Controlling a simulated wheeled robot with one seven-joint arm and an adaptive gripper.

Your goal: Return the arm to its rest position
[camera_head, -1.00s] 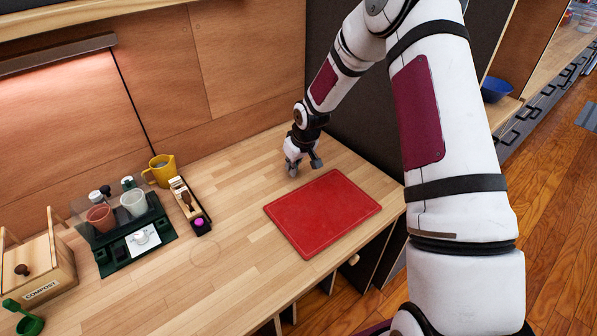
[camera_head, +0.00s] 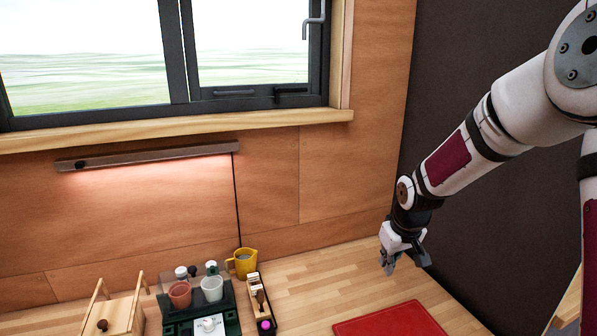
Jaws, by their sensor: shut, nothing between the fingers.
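My arm comes in from the right side of the view and reaches down to the left. My gripper (camera_head: 391,267) hangs pointing down over the back right part of the wooden counter (camera_head: 322,283), close to the dark side wall. It is shut, and no object shows in it. It is behind a red board (camera_head: 392,322) that lies flat on the counter. The board's near part is cut off by the bottom edge. How far the fingertips are above the counter is hard to tell.
A yellow pitcher (camera_head: 243,263), a narrow organizer (camera_head: 258,302), a dark green caddy (camera_head: 232,322) with cups and a wooden box (camera_head: 117,314) stand to the left. A dark wall (camera_head: 450,190) rises behind my arm. A window (camera_head: 90,60) is above.

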